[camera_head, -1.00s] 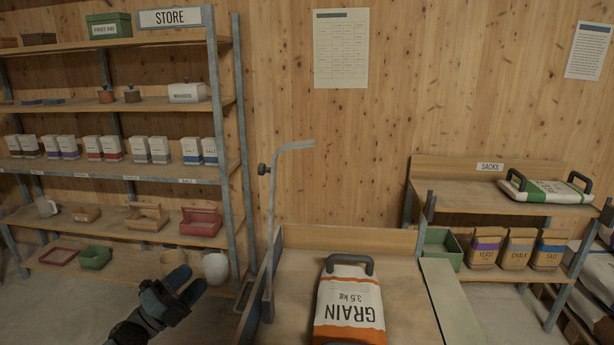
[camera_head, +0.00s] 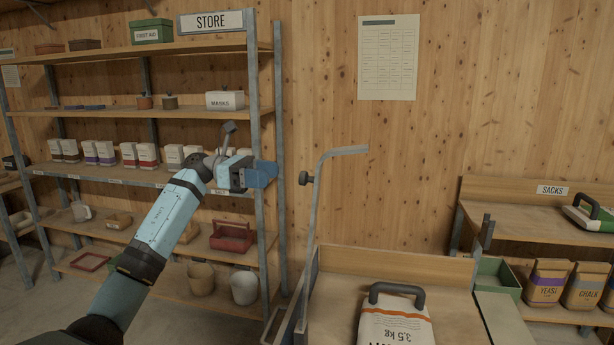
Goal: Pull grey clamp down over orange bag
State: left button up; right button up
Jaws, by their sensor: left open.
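The grey clamp (camera_head: 318,205) is an upright bar at the left edge of the bench, with its top bent over to the right and a black knob (camera_head: 304,178) on its left side. The white grain bag with an orange stripe (camera_head: 396,326) lies on the bench to the right of and below the clamp's bent arm. It has a dark handle at its far end, and its near part is cut off by the frame. My left gripper (camera_head: 265,174) is open and empty, at about the knob's height, a little left of it and apart from it. My right gripper is not in view.
The store shelf (camera_head: 262,120) stands behind my left gripper, with boxes and pots on it. The bench (camera_head: 340,318) has a low back board. A green bin (camera_head: 498,275) and the sacks shelf (camera_head: 525,225) are to the right.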

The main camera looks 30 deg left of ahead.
aim_at(306, 178)
pick_arm(q)
jog(key=p+x, duration=0.1)
jog(key=x, duration=0.7)
jog(key=shift+w+d, duration=0.2)
jog(key=shift+d, duration=0.3)
grip_shut()
jog(key=shift+d+f, duration=0.1)
